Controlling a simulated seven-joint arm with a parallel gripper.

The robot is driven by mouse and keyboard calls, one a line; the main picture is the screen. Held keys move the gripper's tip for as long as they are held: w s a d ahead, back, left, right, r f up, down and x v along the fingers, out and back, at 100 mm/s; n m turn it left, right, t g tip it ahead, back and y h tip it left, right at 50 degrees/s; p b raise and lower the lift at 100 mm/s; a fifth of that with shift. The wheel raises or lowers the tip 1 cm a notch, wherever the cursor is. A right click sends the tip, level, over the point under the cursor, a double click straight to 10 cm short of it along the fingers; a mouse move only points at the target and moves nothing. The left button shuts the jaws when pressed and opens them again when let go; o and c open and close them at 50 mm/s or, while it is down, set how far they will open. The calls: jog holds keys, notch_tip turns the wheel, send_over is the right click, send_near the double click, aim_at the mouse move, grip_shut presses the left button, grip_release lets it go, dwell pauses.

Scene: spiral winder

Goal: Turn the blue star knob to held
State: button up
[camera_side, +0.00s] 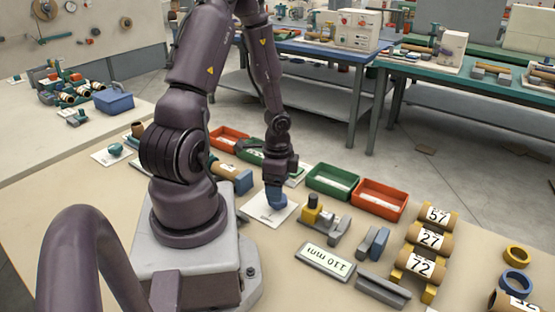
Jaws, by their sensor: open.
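The blue star knob (277,200) stands on a white plate (257,213) on the table, in the middle of the side view. My gripper (277,186) is directly above the knob, pointing down, with its fingers at or around the knob's top. The jaws are open. The gripper hides the upper part of the knob, and I cannot tell whether the fingers touch it. Any markings on the plate are too small to read.
Green (332,182) and red (380,199) bins stand behind to the right. A blue-ended roller unit (236,180) is close on the left. Bare table lies in front of the plate.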

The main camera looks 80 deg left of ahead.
notch_tip(320, 180, up, 9)
jog(key=shift+r, duration=0.15)
dwell(0.7)
jog(key=w+d+r+n+t, duration=0.1)
jog(key=d+r+n+t, duration=0.3)
jog(key=d+r, duration=1.5)
jog(key=shift+w+r+t, duration=0.15)
jog(key=shift+r+t, duration=0.25)
jog(key=shift+t, duration=0.4)
